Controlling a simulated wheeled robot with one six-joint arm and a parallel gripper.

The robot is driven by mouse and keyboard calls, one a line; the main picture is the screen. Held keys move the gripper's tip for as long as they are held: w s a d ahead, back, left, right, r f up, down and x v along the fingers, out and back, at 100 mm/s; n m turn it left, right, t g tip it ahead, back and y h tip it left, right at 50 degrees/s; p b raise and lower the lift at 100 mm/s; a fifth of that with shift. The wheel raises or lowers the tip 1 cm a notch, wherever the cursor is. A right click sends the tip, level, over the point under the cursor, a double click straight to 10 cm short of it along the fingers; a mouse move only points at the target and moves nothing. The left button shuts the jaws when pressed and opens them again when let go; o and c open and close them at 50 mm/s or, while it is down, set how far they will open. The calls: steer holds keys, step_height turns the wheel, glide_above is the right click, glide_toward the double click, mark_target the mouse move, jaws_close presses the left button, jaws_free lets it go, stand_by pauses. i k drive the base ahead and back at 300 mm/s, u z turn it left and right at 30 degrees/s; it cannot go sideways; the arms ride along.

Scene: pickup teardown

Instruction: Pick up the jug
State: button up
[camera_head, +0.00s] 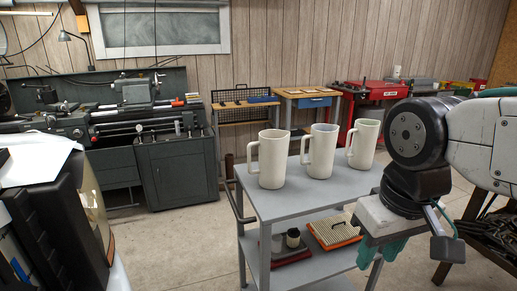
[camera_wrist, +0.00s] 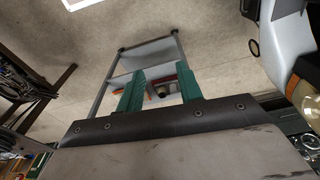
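Three cream jugs stand upright in a row on the top of a grey cart (camera_head: 305,198) in the head view: a left jug (camera_head: 272,160), a middle jug (camera_head: 321,152) and a right jug (camera_head: 364,144). Each has its handle on the left side. My gripper (camera_head: 381,256) has teal fingers and hangs at the cart's right side, below and right of the jugs, apart from them. In the wrist view the two fingers of my gripper (camera_wrist: 160,72) are spread with nothing held between them. I cannot make out a jug in the wrist view.
The cart's lower shelf holds an orange-edged filter (camera_head: 334,231) and a small dark cup (camera_head: 293,238). A dark lathe (camera_head: 130,120) stands behind at left. A wooden bench (camera_head: 305,95) and a red cart (camera_head: 365,95) stand behind. Open concrete floor lies left of the cart.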

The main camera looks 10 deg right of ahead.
mark_target(273, 144)
steer(key=u, duration=0.05)
steer(key=i, duration=0.9)
steer(key=z, duration=0.4)
